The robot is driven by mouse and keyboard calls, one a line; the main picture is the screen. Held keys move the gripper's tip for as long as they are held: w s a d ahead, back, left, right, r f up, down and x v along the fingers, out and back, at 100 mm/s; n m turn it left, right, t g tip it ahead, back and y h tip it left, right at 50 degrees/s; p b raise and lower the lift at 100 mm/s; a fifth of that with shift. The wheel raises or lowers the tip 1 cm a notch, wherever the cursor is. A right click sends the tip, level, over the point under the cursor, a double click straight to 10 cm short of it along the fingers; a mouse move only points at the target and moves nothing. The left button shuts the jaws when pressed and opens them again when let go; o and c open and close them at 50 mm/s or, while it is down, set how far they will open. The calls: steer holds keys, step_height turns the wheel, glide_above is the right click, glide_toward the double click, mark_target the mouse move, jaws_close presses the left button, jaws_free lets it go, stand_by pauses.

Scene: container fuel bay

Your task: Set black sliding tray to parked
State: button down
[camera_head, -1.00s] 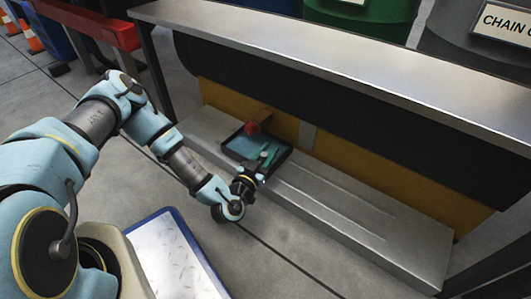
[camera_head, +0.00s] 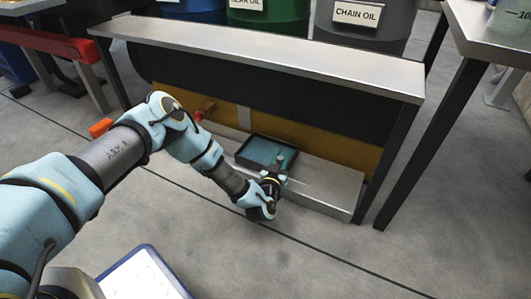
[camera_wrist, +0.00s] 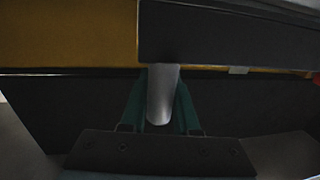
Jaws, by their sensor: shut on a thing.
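The black sliding tray (camera_head: 243,155), with a teal floor, sits on a grey metal ledge under a bench, against the yellow back panel. My gripper (camera_head: 281,163) reaches in from the front, at the tray's right part. In the wrist view, the green fingers of my gripper (camera_wrist: 160,105) are closed on both sides of a pale grey rounded handle (camera_wrist: 162,92). In the head view my gripper covers the handle and the tray's front right corner.
The grey ledge (camera_head: 325,187) has bare room right of the tray, up to a dark bench leg (camera_head: 388,165). A red block (camera_head: 200,114) is at the ledge's left. The metal bench top (camera_head: 270,55) overhangs the tray; oil drums (camera_head: 265,15) stand behind.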

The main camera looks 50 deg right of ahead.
steer(key=s, duration=0.2)
steer(key=s+d, duration=0.1)
steer(key=s, duration=0.2)
steer(key=s+d, duration=0.1)
steer(key=s, duration=0.1)
steer(key=shift+s+p, duration=0.25)
steer(key=shift+p, duration=0.15)
steer(key=shift+s, duration=0.1)
steer(key=c, duration=0.6)
jaws_free()
steer(key=shift+c, duration=0.2)
steer(key=p+v, duration=0.4)
steer(key=v, duration=0.6)
steer(key=shift+a, duration=0.4)
steer(key=shift+s, duration=0.15)
